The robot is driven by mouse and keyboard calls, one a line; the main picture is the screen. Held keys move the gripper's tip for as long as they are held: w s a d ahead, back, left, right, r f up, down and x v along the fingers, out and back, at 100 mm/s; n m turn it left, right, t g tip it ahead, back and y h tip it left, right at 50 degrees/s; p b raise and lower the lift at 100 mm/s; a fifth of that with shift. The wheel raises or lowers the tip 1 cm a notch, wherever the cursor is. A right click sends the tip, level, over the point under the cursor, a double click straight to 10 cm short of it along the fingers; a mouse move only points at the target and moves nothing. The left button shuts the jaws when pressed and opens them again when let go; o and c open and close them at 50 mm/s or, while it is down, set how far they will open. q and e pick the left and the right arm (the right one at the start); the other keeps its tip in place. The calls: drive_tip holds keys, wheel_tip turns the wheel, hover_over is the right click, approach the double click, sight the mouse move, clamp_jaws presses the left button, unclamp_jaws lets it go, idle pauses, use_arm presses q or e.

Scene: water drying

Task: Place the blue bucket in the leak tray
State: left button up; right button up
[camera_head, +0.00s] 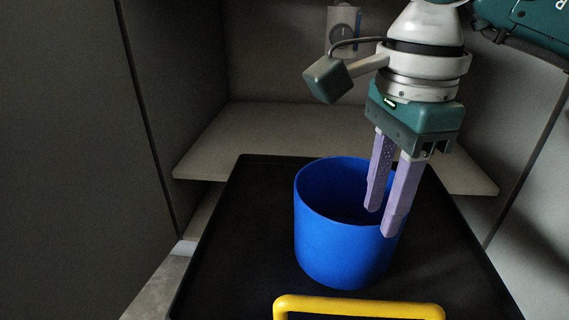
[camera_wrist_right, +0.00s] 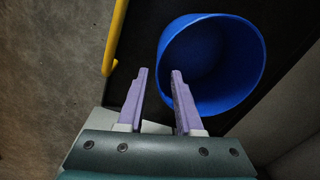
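The blue bucket (camera_head: 340,245) stands upright inside the black leak tray (camera_head: 240,215), toward its middle. My right gripper (camera_head: 385,222) is at the bucket's right rim in the head view, with its purple fingers pointing down and a gap between them. In the right wrist view, the right gripper's fingertips (camera_wrist_right: 160,74) are apart. One overlaps the rim of the bucket (camera_wrist_right: 240,75) and the other lies outside it. I cannot tell whether either finger touches the bucket. The bucket's floor is dark. My left gripper is not in view.
A yellow handle (camera_head: 360,306) rises at the tray's near edge; it also shows in the right wrist view (camera_wrist_right: 115,40). A grey shelf (camera_head: 240,135) lies behind the tray, and grey walls (camera_head: 70,150) stand close on both sides. The tray's left part is clear.

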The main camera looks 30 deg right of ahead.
wheel_tip(320, 180, up, 4)
drive_tip(key=shift+r+p, duration=0.1)
drive_tip(key=shift+p, duration=0.6)
drive_tip(key=shift+c, duration=0.2)
idle(0.4)
